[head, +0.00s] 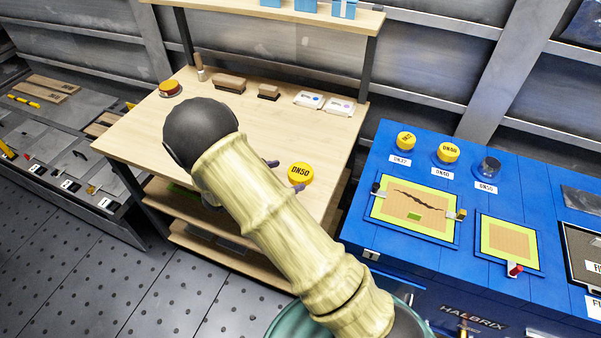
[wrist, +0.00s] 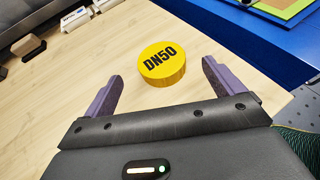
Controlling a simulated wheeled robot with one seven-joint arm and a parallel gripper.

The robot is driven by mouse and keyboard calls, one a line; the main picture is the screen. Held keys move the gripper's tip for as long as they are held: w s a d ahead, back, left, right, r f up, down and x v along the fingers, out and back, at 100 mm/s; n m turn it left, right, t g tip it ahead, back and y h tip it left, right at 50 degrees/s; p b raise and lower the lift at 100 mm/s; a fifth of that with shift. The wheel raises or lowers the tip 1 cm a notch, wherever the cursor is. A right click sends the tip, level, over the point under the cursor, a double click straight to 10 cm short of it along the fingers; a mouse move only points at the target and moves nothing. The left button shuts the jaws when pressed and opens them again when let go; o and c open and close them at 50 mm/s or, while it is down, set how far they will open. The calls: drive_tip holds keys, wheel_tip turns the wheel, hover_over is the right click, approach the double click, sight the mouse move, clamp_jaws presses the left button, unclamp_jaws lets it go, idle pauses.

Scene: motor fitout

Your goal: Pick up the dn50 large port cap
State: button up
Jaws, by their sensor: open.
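The DN50 cap (head: 300,173) is a yellow round cap with black "DN50" lettering, lying flat on the wooden bench top. It also shows in the wrist view (wrist: 161,65), ahead of my gripper (wrist: 160,88). My gripper's two purple fingers are spread wide, with nothing between them. The cap lies just beyond the fingertips, roughly centred between them, apart from both. In the head view my gripper (head: 285,176) is mostly hidden behind my arm, with its finger ends showing beside the cap.
A blue workbench (head: 385,158) stands to the right, with yellow caps (head: 447,153) and a dark cap (head: 489,167) at labels. Brown blocks (head: 229,83) and white packets (head: 341,106) lie at the wooden bench's back. The bench around the cap is clear.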

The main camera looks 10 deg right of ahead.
sight(300, 171)
drive_tip(key=x, duration=0.5)
drive_tip(key=shift+d+f+p, duration=0.1)
drive_tip(key=shift+d+p, duration=0.05)
drive_tip(key=shift+p, duration=0.2)
drive_tip(key=shift+c, duration=0.2)
drive_tip(key=c, duration=1)
